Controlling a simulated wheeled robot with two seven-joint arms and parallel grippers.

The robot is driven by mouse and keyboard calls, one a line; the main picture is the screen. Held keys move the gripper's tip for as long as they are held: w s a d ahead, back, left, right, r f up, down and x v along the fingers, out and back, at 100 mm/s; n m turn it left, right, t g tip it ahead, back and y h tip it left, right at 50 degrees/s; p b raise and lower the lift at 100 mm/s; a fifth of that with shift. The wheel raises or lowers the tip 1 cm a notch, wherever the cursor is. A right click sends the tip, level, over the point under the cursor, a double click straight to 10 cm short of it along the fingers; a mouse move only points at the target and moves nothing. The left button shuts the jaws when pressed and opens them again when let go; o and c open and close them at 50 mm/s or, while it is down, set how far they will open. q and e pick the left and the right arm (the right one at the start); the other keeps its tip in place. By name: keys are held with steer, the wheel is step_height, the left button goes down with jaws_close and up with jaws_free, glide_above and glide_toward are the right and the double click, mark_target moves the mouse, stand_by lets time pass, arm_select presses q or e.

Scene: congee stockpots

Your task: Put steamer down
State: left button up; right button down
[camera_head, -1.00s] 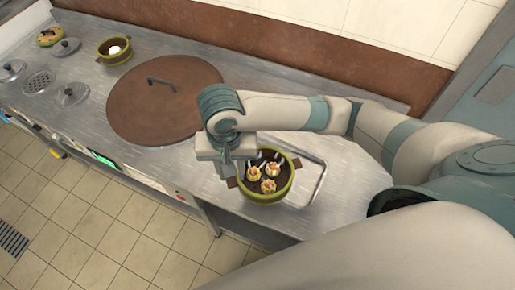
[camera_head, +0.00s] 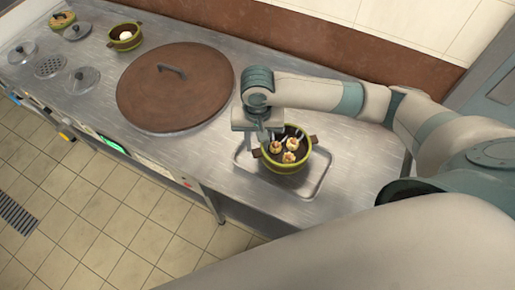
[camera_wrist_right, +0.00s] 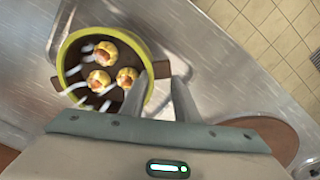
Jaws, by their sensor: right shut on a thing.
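The steamer (camera_head: 262,166) is a round green-yellow bowl with a brown inside and brown side handles. It holds three small yellow dumplings with orange tops, and steam rises from it. My right gripper (camera_head: 264,138) is shut on its left handle in the head view. In the right wrist view the steamer (camera_wrist_right: 64,72) is upright beside the fingers (camera_wrist_right: 160,85), with the handle between them. The steamer is over the shallow metal tray (camera_head: 298,193), towards its back; I cannot tell if it touches the tray. My left gripper is not in view.
A large brown lid (camera_head: 200,95) with a dark handle covers a pot left of the tray. Another green steamer (camera_head: 125,46) and several small metal lids (camera_head: 82,78) sit further left. The counter's front edge (camera_head: 225,192) runs close to the tray.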

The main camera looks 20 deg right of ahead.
mark_target(257, 149)
steer(key=shift+f+p, duration=0.4)
steer(key=shift+f, duration=1.55)
steer(key=c, duration=1.4)
jaws_free()
steer(key=shift+f, duration=0.1)
steer(key=shift+o, duration=0.2)
steer(key=shift+r, duration=0.45)
step_height(257, 149, up, 11)
steer(key=b, duration=0.1)
steer(key=shift+r+b, duration=0.2)
steer(key=shift+b, duration=0.15)
